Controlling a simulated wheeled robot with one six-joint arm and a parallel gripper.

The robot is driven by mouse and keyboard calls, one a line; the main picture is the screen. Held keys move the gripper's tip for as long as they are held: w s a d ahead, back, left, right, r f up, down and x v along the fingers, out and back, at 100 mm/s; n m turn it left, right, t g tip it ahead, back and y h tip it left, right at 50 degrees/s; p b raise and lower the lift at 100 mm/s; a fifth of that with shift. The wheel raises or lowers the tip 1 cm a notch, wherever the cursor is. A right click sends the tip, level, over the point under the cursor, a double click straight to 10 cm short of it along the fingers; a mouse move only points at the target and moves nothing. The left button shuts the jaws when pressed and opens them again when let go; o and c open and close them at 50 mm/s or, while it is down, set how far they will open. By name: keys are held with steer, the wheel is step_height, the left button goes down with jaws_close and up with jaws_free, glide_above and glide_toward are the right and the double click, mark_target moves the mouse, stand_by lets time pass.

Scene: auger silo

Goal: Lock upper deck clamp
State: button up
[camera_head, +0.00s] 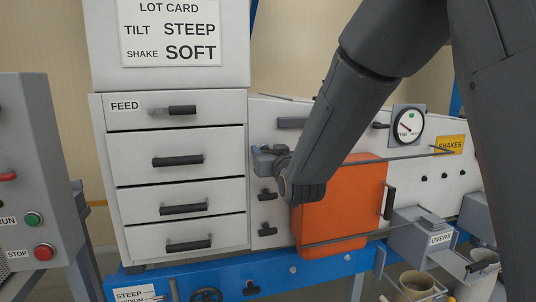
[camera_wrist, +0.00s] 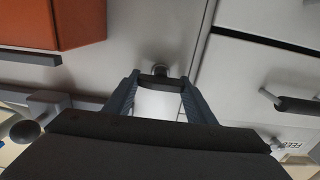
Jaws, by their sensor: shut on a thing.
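My gripper (camera_head: 266,158) is at the white machine panel, just left of the orange door and right of the drawer stack. In the wrist view, its two fingers (camera_wrist: 160,88) are closed on a short dark handle bar on a round stem against the panel. This handle, the upper deck clamp (camera_wrist: 159,82), is mostly hidden by my gripper in the head view. Two similar dark clamp handles, a middle one (camera_head: 267,195) and a lower one (camera_head: 267,230), sit below it. The held handle's exact lock position cannot be told.
The orange door (camera_head: 340,205) with a dark handle (camera_head: 388,202) is close to my forearm. A drawer stack (camera_head: 180,185) stands left. A gauge (camera_head: 408,124) and a SHAKES label (camera_head: 450,145) are right. A control box with buttons (camera_head: 33,219) is at far left.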

steer(key=o, duration=1)
steer(key=shift+o, duration=0.2)
steer(key=shift+s, duration=0.1)
steer(key=b+v, duration=0.2)
steer(key=v, duration=0.5)
steer(key=shift+s, duration=0.35)
steer(key=shift+d, duration=0.15)
